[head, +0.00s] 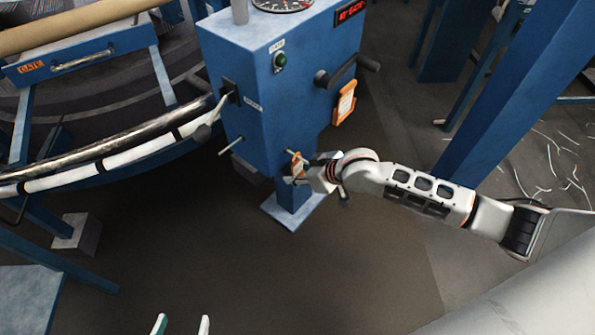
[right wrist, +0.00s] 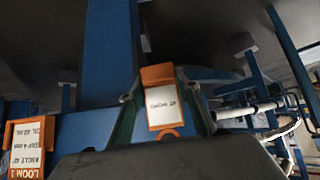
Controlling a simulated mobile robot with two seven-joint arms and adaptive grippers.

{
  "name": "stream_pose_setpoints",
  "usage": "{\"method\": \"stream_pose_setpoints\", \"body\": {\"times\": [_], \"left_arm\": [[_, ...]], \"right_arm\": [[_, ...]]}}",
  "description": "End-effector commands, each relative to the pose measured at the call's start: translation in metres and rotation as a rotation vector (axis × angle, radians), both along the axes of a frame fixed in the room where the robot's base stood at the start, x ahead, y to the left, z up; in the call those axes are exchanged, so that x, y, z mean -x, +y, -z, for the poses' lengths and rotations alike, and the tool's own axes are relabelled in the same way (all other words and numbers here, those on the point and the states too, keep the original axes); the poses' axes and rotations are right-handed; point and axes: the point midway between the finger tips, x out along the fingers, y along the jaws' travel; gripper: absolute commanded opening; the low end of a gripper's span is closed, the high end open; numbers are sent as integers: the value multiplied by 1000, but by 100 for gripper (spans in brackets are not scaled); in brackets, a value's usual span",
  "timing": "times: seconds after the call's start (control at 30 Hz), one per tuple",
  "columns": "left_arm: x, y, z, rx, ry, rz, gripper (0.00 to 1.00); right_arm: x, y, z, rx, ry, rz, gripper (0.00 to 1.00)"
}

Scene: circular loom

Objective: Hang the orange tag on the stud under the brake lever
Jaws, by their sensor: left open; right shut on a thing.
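The orange tag (head: 297,166) with a white label is in my right gripper (head: 291,170), low beside the blue cabinet (head: 240,75). In the right wrist view the tag (right wrist: 157,76) sits between the two fingers, its printed label facing the camera. The brake lever (head: 215,112) slants down from a dark plate on the cabinet's left face. Below it a thin metal stud (head: 230,146) sticks out to the left. The tag is to the right of the stud and lower, apart from it. My left gripper (head: 182,326) is open and empty at the bottom edge.
A crank handle (head: 348,70) and an orange-framed card (head: 345,103) are on the cabinet's right face. The loom's curved rail (head: 100,162) runs close to the lever on the left. A blue post (head: 515,85) stands at right. The floor in front is clear.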

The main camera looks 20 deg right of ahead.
Motion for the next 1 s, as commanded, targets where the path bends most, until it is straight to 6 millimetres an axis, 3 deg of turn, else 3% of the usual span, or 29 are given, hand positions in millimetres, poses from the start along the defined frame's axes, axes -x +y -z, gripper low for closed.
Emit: {"method": "stream_pose_setpoints", "body": {"times": [1.0], "left_arm": [[-10, 0, -23, 0, -42, 0, 49]], "right_arm": [[12, -7, -6, 2, -1, -1, 6]]}}
